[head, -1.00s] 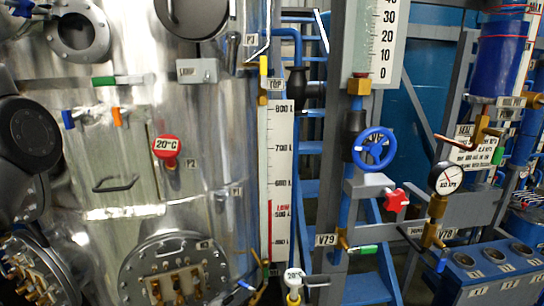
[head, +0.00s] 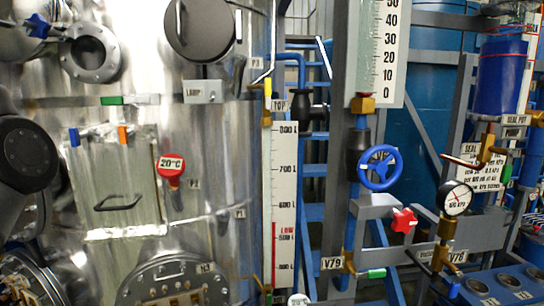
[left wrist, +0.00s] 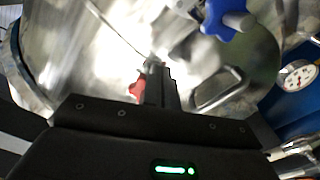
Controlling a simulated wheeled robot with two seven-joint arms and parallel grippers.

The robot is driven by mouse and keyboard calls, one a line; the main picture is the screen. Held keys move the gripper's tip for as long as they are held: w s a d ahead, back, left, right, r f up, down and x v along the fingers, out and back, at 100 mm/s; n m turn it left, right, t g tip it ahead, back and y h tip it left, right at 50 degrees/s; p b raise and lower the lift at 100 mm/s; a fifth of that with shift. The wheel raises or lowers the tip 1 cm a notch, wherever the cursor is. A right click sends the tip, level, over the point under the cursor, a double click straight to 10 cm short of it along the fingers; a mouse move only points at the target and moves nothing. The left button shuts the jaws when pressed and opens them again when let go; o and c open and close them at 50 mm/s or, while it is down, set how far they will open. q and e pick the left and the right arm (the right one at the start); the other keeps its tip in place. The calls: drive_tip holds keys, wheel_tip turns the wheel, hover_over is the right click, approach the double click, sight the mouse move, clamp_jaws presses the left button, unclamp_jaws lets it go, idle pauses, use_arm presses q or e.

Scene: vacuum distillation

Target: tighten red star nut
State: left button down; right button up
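The red star nut (head: 404,220) sits on a grey bracket right of the blue handwheel (head: 380,168) in the head view. Neither gripper shows in the head view. In the left wrist view my left gripper (left wrist: 160,70) has its dark fingers close together, and they look shut. A small red piece (left wrist: 136,90) shows just left of the fingers, partly hidden behind them. I cannot tell whether it is the star nut, or whether the fingers touch it. A blue star-shaped knob (left wrist: 230,18) is above and to the right in that view.
A steel tank (head: 225,140) fills the left of the head view, with a red 20°C thermometer (head: 171,171). A pressure gauge (head: 456,198) stands right of the star nut. A tall level scale (head: 284,210) is left of it. The wrist view shows a metal handle (left wrist: 218,90).

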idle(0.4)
use_arm(q)
drive_tip(key=shift+a+f+b, duration=0.15)
drive_tip(key=shift+f+b, duration=0.25)
drive_tip(key=shift+b, duration=0.1)
drive_tip(key=shift+s+f, duration=0.1)
drive_tip(key=shift+s, duration=0.2)
drive_tip(key=s+b, duration=0.2)
drive_tip(key=s, duration=0.1)
drive_tip(key=s+d+b, duration=0.1)
drive_tip(key=s, duration=0.1)
drive_tip(key=shift+s, duration=0.25)
drive_tip(key=shift+w, duration=0.1)
